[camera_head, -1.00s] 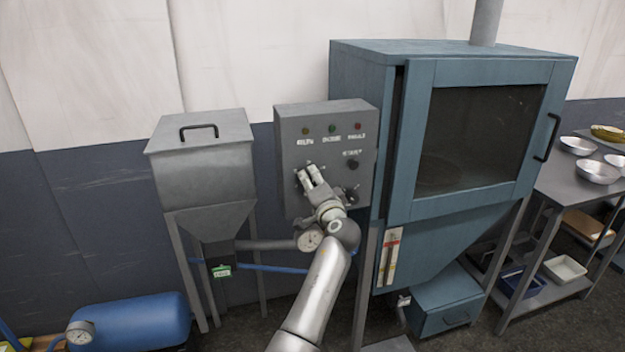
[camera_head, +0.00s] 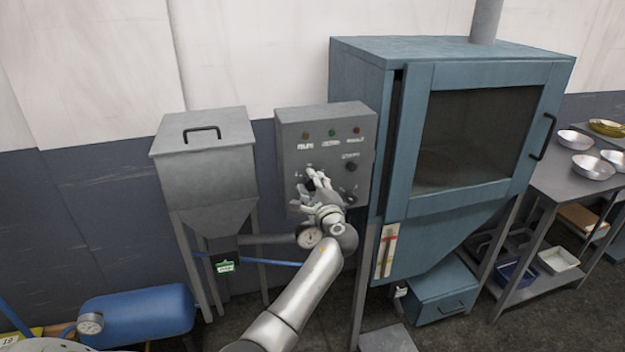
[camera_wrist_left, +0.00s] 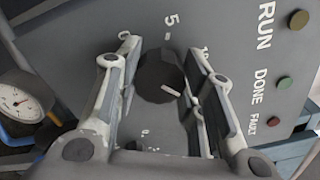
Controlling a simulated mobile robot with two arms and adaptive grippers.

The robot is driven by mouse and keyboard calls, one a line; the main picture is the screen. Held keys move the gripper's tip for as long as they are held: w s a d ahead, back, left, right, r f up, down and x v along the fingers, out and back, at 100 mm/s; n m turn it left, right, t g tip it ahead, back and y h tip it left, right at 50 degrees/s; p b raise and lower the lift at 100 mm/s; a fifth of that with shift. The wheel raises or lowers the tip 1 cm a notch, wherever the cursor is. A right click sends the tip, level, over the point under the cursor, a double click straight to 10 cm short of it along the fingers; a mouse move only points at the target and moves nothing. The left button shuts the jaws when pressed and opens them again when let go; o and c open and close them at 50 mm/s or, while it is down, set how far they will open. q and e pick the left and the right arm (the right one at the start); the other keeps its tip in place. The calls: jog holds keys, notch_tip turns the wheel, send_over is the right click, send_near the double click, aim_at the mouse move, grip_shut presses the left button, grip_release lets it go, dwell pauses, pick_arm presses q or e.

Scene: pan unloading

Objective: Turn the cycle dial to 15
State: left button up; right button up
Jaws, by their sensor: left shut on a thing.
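The cycle dial (camera_wrist_left: 158,76) is a dark round knob on the grey control box (camera_head: 361,119). In the left wrist view its white pointer mark slants toward the lower right, toward the right finger. The scale marks 0, 5 and 10 show around the knob; 15 cannot be read, and the right finger covers part of the scale. My left gripper (camera_wrist_left: 165,84) is shut on the dial, with one finger on each side. In the head view the left gripper (camera_head: 313,180) hides most of the dial. My right gripper is not in view.
A second dark knob (camera_head: 351,196) and a dark button (camera_head: 351,167) lie right of the dial. Three indicator lamps sit above. A pressure gauge (camera_head: 309,236) is close below the gripper. The blue cabinet (camera_head: 405,208) stands directly right of the box.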

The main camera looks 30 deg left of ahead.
pick_arm(q)
jog(key=shift+r+m+p, duration=0.1)
jog(key=shift+m+p, duration=0.35)
jog(key=shift+m, duration=0.45)
jog(key=o, duration=1)
jog(key=shift+o, duration=0.2)
jog(key=v, duration=1.2)
